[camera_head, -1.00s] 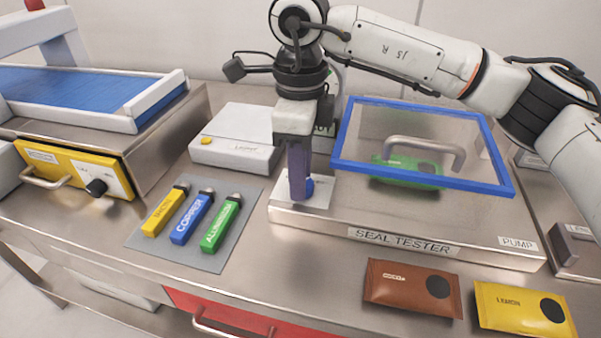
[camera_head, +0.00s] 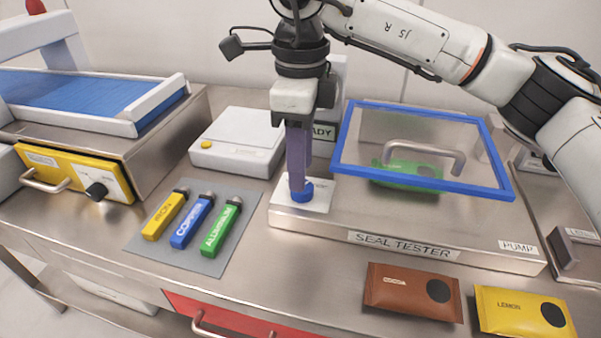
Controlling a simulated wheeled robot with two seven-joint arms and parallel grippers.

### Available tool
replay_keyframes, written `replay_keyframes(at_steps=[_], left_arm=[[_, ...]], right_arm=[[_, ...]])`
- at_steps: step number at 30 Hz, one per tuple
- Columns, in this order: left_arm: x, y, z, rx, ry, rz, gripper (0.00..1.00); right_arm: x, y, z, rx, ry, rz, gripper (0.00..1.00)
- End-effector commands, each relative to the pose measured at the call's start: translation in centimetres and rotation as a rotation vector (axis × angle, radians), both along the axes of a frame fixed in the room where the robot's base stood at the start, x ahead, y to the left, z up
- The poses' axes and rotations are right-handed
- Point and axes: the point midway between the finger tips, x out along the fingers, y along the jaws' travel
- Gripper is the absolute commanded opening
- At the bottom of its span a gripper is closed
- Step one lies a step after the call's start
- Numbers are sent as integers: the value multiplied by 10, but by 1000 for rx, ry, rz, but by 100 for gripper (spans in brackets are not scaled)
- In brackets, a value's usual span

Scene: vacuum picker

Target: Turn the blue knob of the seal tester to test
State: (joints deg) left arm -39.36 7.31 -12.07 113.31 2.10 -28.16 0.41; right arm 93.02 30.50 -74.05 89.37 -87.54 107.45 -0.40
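The seal tester (camera_head: 300,219) is a low steel box with a label on its front. Its blue knob (camera_head: 302,192) sits on a white plate at the left end. Its blue-framed clear lid (camera_head: 420,178) has a grey handle, and a green packet (camera_head: 408,172) lies under it. My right gripper (camera_head: 298,180) points straight down with its purple fingers at the knob, overlapping its top and left side. The fingers line up one behind the other, so their gap and any grip are hidden. My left gripper is not in view.
Iron, copper and aluminium bars (camera_head: 193,222) lie on a grey mat to the left. A brown packet (camera_head: 412,290) and a yellow packet (camera_head: 522,312) lie in front of the tester. A white box (camera_head: 238,142) stands behind the mat.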

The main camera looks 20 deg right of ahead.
Motion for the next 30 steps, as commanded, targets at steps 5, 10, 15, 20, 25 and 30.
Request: replay_keyframes(at_steps=[5,10,15,20,25,30], left_arm=[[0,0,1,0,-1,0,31],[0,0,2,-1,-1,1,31],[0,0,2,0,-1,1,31],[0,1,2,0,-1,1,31],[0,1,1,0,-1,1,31],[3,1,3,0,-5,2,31]], right_arm=[[1,1,38,2,-3,0,37],[1,1,62,1,-3,-1,37],[0,0,71,1,-1,0,37],[0,0,71,1,-1,0,37],[0,0,71,0,-1,0,37],[0,0,71,0,-1,0,37]])
